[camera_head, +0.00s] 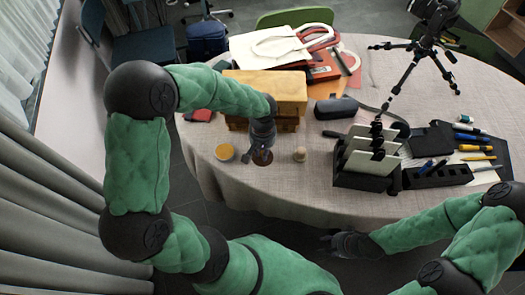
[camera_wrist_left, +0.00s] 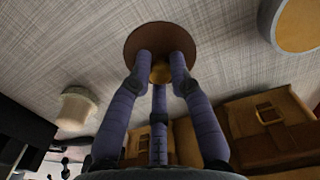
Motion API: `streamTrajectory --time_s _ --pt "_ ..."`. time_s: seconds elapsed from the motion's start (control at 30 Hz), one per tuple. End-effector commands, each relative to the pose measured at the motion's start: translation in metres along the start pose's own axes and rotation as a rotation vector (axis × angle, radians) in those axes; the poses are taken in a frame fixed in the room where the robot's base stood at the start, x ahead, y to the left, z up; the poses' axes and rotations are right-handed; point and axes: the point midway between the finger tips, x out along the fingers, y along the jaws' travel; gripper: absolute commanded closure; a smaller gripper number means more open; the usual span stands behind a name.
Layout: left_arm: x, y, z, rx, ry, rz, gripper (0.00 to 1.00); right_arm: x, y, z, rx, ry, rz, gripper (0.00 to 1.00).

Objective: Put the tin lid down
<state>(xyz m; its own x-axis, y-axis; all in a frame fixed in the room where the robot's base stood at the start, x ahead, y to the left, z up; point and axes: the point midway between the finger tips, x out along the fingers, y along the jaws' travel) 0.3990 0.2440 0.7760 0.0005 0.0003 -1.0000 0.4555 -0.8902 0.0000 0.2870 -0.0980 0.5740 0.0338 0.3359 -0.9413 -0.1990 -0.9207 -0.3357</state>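The tin lid is a brown disc (camera_head: 262,158) with a small gold knob, near the table's front edge; it also shows in the left wrist view (camera_wrist_left: 160,38). My left gripper (camera_head: 260,150) is over it, fingers pointing down. In the left wrist view its fingertips (camera_wrist_left: 160,62) close around the knob. I cannot tell whether the lid touches the cloth. A round tin with a yellow-orange top (camera_head: 224,152) stands left of the lid and shows in the wrist view's corner (camera_wrist_left: 297,22). My right gripper (camera_head: 343,244) hangs off the table's front edge; its finger opening is unclear.
A small pale, rounded object (camera_head: 300,154) stands right of the lid. A black rack with white cards (camera_head: 365,181), pens (camera_head: 474,148) and a tripod (camera_head: 412,75) occupy the right side. Bare cloth lies in front of the lid.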

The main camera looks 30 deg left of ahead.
Motion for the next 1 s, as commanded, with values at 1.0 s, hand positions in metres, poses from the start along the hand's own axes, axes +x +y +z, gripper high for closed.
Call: streamTrajectory --time_s 1.0 --pt "-0.098 0.000 0.000 0.000 0.002 0.001 0.57 -0.039 -0.014 0.001 0.000 0.000 0.000 0.60"
